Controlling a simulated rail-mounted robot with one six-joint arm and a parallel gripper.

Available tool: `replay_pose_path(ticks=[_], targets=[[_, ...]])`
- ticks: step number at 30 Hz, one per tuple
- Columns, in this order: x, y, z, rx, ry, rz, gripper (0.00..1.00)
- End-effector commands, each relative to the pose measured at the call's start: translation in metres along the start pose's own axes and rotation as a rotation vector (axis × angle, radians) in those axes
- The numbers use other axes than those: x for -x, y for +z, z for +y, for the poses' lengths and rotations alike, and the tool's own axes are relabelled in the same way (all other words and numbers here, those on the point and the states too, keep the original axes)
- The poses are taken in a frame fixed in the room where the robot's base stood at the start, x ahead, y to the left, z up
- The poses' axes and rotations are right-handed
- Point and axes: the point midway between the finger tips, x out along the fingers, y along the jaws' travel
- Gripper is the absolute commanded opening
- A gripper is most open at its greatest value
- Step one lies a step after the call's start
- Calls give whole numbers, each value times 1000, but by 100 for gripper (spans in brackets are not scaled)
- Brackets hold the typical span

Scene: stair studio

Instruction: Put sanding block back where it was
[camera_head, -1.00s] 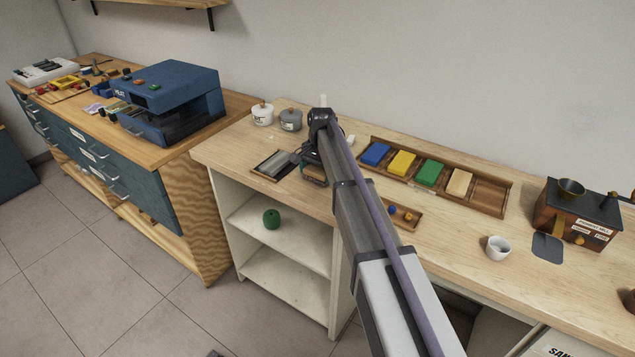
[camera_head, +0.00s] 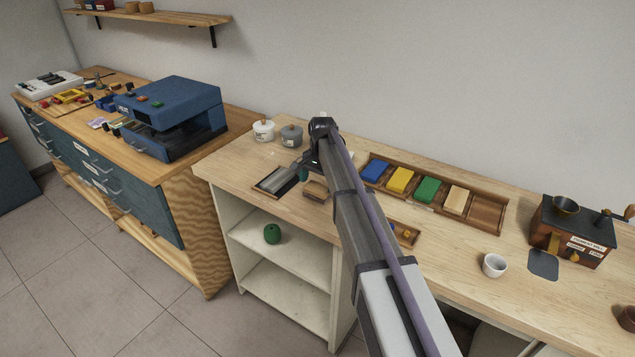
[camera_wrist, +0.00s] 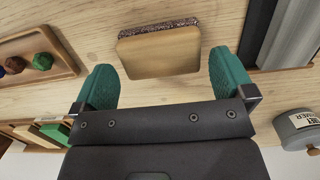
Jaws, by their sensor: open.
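The sanding block, a tan wooden block (camera_head: 315,190) with a dark gritty face, lies on the bench top, left of my arm. In the wrist view the block (camera_wrist: 160,52) lies ahead of and between my two teal fingers, with clear gaps on both sides. My gripper (camera_wrist: 164,72) is open and empty; in the head view one teal fingertip shows just behind the block, the rest hidden by the arm. A long wooden tray (camera_head: 487,217) holds blue, yellow, green and beige blocks in a row; its right-end compartment is empty.
A dark-framed recess with a metal plate (camera_head: 275,180) is left of the block. A small tray with coloured knobs (camera_wrist: 70,68) is partly behind my arm. Two lidded pots (camera_head: 291,135), a white cup (camera_head: 494,265) and a grinder box (camera_head: 572,232) stand on the bench.

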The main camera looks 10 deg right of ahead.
Motion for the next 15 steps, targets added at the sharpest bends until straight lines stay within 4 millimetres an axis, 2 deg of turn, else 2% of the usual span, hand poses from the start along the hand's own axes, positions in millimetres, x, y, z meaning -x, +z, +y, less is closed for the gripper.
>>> replay_pose_path(ticks=[1, 6, 10, 15], targets=[[27, 1, 0, 0, 0, 0, 100], [72, 1, 0, 0, 0, 0, 100], [89, 1, 0, 0, 0, 0, 100], [89, 2, 2, 3, 0, 0, 100]])
